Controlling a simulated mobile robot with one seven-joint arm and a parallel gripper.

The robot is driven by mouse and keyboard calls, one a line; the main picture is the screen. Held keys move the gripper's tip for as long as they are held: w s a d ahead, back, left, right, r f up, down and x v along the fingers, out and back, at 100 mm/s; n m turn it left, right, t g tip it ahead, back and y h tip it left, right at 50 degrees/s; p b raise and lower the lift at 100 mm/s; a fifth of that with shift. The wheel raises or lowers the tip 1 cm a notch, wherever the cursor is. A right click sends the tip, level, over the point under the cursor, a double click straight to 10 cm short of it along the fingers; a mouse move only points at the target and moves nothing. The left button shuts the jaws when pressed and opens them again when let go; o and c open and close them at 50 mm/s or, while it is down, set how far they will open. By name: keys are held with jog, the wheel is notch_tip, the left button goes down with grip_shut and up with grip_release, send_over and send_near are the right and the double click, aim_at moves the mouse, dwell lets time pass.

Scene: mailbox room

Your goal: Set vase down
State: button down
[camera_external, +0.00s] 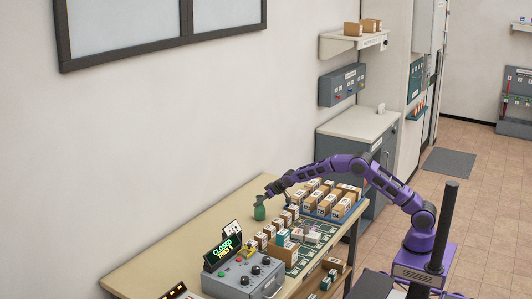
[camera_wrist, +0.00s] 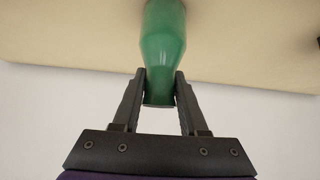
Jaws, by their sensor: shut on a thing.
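The green vase (camera_external: 260,209) is upright at the back part of the wooden table (camera_external: 158,262), near the wall. My gripper (camera_external: 271,191) reaches it from the right, at the vase's upper part. In the wrist view the vase (camera_wrist: 164,45) is glossy green, with a narrow neck and a flared rim. The two dark fingers of my gripper (camera_wrist: 160,88) are shut on its neck, one on each side. The pale tabletop (camera_wrist: 70,30) shows behind the vase. I cannot tell whether the vase's base touches the table.
Several small boxes (camera_external: 334,201) stand on the table to the right of the vase. A grey control box (camera_external: 240,280) and a lit "CLOSED" sign (camera_external: 222,252) are in front of it. The table around the vase's left side looks clear.

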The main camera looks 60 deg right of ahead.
jog(key=shift+f, duration=0.15)
jog(key=shift+c, duration=2.2)
grip_release()
jog(key=shift+r, duration=0.35)
jog(key=v, duration=1.1)
jog(key=shift+s+r, duration=0.2)
jog(key=shift+s, duration=0.15)
